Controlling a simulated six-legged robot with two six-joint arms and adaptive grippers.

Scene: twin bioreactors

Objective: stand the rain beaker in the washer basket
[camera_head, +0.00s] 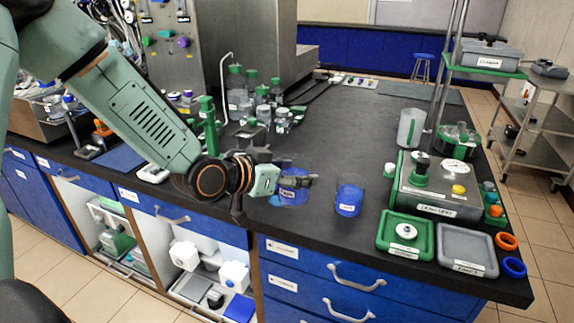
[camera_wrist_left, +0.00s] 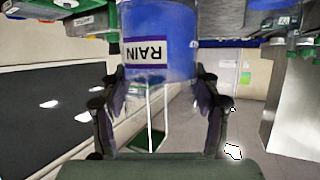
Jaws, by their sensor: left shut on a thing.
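The rain beaker (camera_head: 292,196) is a clear vessel with blue in its lower part. My left gripper (camera_head: 298,181) is shut on it near the front edge of the black bench, and the fingers hide part of its upper side. In the left wrist view the beaker (camera_wrist_left: 160,35) sits between the fingers (camera_wrist_left: 163,105), its RAIN label upside down in the picture. I cannot tell whether its base touches the bench. I cannot make out a washer basket in either view. My right gripper is not in view.
A second blue-filled beaker (camera_head: 349,197) stands just right of the held one. Further right are a grey-green device (camera_head: 436,200), a green tray (camera_head: 405,234) and a grey tray (camera_head: 467,250). Green-capped bottles (camera_head: 238,90) stand behind. The bench middle behind the beakers is clear.

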